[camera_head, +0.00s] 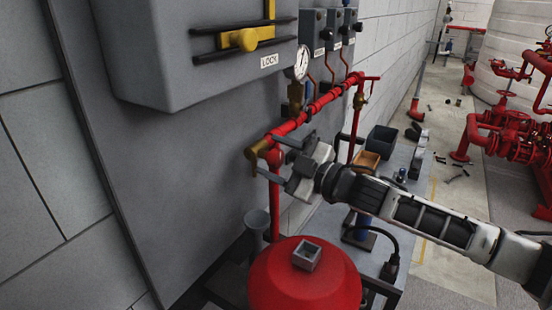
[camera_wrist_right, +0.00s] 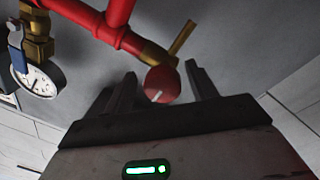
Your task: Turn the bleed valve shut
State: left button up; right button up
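The bleed valve appears to be the brass fitting (camera_head: 259,149) at the near end of the red pipe, with a thin brass lever. In the right wrist view, the brass fitting (camera_wrist_right: 153,53) has a round red knob (camera_wrist_right: 163,84) with a white mark, and a brass bar (camera_wrist_right: 183,38) sticks out behind. My right gripper (camera_head: 268,156) is open at this pipe end. In the right wrist view, its fingers (camera_wrist_right: 160,72) stand apart on either side of the knob, with gaps showing. I cannot tell whether either finger touches it. My left gripper is out of view.
The red pipe (camera_head: 318,106) runs along the grey panel (camera_head: 190,200), with a gauge (camera_head: 302,62) above it. A grey cabinet labelled LOCK (camera_head: 150,60) hangs at upper left. A red tank (camera_head: 290,283) stands below my gripper. A bench (camera_head: 400,190) holds bins behind my arm.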

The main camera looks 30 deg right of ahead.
jog(key=shift+f, duration=0.1)
jog(key=shift+s+d+f, duration=0.2)
jog(key=shift+s+d, duration=0.05)
jog(key=shift+s, duration=0.25)
jog(key=v, duration=1.4)
jog(key=shift+s+d+r, duration=0.2)
jog(key=shift+s+d, duration=0.05)
jog(key=shift+s, duration=0.1)
